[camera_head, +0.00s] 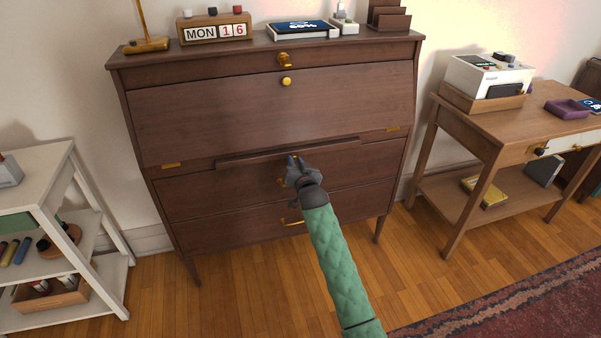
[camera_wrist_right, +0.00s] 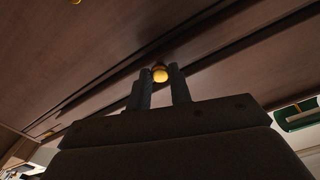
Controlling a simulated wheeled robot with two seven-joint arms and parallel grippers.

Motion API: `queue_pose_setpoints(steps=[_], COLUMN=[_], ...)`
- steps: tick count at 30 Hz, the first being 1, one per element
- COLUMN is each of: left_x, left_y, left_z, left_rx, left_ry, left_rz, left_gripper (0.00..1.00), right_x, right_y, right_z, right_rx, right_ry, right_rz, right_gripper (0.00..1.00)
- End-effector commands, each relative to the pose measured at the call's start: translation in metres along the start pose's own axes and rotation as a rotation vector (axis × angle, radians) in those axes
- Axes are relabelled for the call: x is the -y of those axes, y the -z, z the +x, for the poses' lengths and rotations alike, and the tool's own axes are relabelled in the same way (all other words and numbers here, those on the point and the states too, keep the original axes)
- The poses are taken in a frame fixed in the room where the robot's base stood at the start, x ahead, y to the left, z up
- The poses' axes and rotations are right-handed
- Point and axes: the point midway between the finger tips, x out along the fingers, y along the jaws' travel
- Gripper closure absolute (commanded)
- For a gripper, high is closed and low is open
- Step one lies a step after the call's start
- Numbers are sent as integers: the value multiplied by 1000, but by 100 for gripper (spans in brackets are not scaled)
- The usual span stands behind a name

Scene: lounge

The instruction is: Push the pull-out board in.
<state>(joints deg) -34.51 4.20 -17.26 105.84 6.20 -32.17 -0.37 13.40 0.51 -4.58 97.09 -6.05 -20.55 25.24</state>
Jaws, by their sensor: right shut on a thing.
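The pull-out board (camera_head: 240,158) is a thin dark-wood strip under the closed writing flap (camera_head: 215,115) of the brown desk. Its front edge stands slightly proud of the desk front. My right gripper (camera_head: 293,159), on a green quilted arm, is at the middle of this edge. In the right wrist view, its two dark fingers (camera_wrist_right: 160,82) are shut around a small round brass knob (camera_wrist_right: 160,73) at the board's edge. The gripper mostly hides the knob in the head view. My left gripper is not in view.
Drawers with brass handles (camera_head: 292,222) lie below the board. A calendar block (camera_head: 215,29), a tablet and a letter rack (camera_head: 388,16) stand on the desk top. A white shelf (camera_head: 40,190) is at left, a wooden side table (camera_head: 490,130) at right. The floor in front is clear.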

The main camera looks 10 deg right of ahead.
Motion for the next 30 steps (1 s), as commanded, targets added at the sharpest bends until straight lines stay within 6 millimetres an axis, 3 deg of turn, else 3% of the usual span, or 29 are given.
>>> queue_pose_setpoints(steps=[6, 17, 18, 21, 30], left_x=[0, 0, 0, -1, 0], left_y=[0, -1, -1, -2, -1], left_z=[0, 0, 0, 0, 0], left_rx=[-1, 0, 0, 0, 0], left_ry=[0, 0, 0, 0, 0], left_rz=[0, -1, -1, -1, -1], left_gripper=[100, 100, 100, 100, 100], right_x=[-1, -1, -1, 0, 0], right_y=[0, 2, 2, 2, 0], right_z=[25, 29, 29, 28, 26], right_rx=[1, -2, -2, -2, 0], right_ry=[-2, -1, -1, -1, -1], right_rz=[-1, -1, -1, -1, 0], right_gripper=[100, 100, 74, 57, 57])
